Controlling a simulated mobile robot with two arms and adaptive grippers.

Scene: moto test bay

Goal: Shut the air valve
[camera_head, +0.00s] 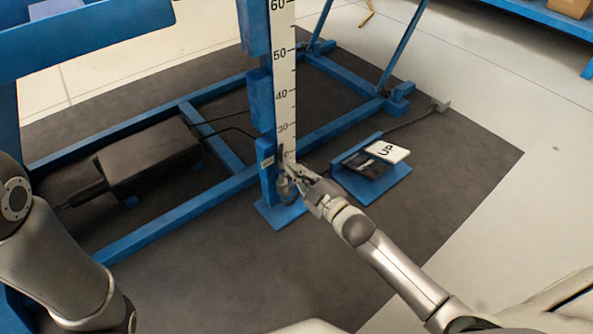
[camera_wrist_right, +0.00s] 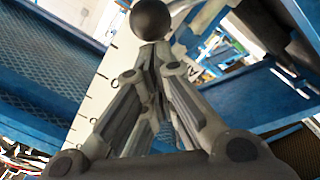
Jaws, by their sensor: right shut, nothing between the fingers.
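My right gripper (camera_head: 297,175) is at the foot of the blue post (camera_head: 267,185), beside the lower end of the white number scale (camera_head: 286,90). Its fingers are shut and empty. A small grey fitting (camera_head: 285,192) on the post, likely the air valve, is mostly hidden by the fingers, so I cannot tell its lever position or whether they touch. In the right wrist view, the closed fingers (camera_wrist_right: 150,55) point at a black round knob (camera_wrist_right: 151,19) just beyond their tips. I cannot tell whether it belongs to the valve. My left arm shows at lower left, without its gripper.
A blue pedal plate with a white pad marked "UP" (camera_head: 391,151) lies right of the post. A black box (camera_head: 150,157) with cables sits inside the blue floor frame (camera_head: 180,215). The dark mat (camera_head: 440,200) is clear at right. A blue shelf (camera_head: 540,14) stands far right.

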